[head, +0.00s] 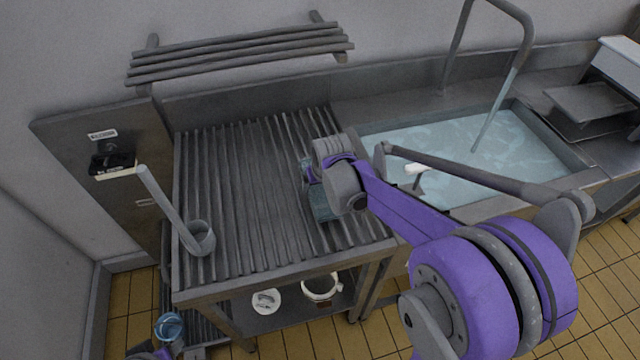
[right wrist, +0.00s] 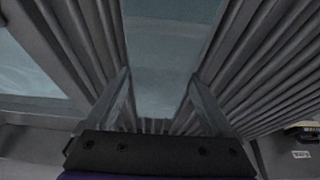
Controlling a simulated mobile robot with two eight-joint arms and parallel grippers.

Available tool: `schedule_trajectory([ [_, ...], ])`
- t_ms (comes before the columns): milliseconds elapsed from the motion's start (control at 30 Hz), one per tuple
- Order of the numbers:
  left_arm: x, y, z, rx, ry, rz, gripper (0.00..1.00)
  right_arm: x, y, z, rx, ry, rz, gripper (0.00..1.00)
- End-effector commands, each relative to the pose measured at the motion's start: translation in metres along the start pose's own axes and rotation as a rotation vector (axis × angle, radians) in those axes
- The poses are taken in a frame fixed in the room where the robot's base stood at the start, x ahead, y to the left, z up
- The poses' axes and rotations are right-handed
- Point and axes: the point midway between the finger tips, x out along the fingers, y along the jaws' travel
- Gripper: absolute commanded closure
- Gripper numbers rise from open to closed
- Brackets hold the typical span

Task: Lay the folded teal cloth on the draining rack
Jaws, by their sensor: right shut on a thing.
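The teal cloth (head: 322,206) is at my right gripper (head: 312,180), over the right part of the ribbed draining rack (head: 235,190). In the right wrist view the cloth (right wrist: 168,55) is a flat teal strip between the two fingers of my right gripper (right wrist: 160,92), which is shut on it. Rack ribs show on both sides of it. I cannot tell whether the cloth's underside touches the ribs. The gripper and wrist hide part of the cloth in the head view. A purple part of my left arm shows at the bottom left edge; its jaws are not clear.
A basin of water (head: 465,150) adjoins the rack on the right, with a tall tap (head: 525,40). A grey ladle-like vessel (head: 201,240) with a long pale handle stands at the rack's front left. Wall bars (head: 240,52) are behind. Much of the rack is bare.

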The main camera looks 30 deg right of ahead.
Motion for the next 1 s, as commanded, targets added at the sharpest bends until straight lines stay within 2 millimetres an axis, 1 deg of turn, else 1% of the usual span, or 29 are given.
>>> schedule_trajectory([
  [233, 0.002, 0.0, 0.002, 0.0, -0.002, 0.0, 0.5, 0.003, 0.0, 0.001, 0.0, 0.0, 0.0, 0.83],
  [267, 0.002, 0.0, 0.002, 0.0, -0.001, 0.0, 0.5, 0.003, 0.0, 0.001, 0.0, 0.0, 0.0, 0.1],
  [300, 0.002, 0.0, 0.002, 0.0, -0.001, 0.0, 0.5, 0.002, 0.0, 0.001, 0.0, 0.0, 0.0, 0.02],
  [333, 0.002, 0.0, 0.002, 0.0, -0.001, 0.0, 0.5, 0.002, 0.0, 0.001, 0.0, 0.0, 0.0, 0.0],
  [533, 0.001, 0.0, 0.001, 0.0, -0.001, 0.0, 0.5, 0.002, 0.0, 0.001, 0.0, 0.0, 0.0, 0.0],
  [667, -0.001, 0.0, -0.001, 0.0, 0.001, 0.0, 0.5, -0.005, 0.0, -0.001, 0.0, 0.001, 0.0, 0.0],
  [767, -0.003, 0.0, -0.002, 0.0, 0.002, 0.0, 0.5, -0.02, 0.0, -0.001, 0.0, 0.001, 0.0, 0.0],
  [1000, -0.008, 0.0, -0.008, 0.0, 0.006, 0.0, 0.5, -0.073, 0.0, -0.001, 0.0, 0.001, 0.0, 0.0],
])
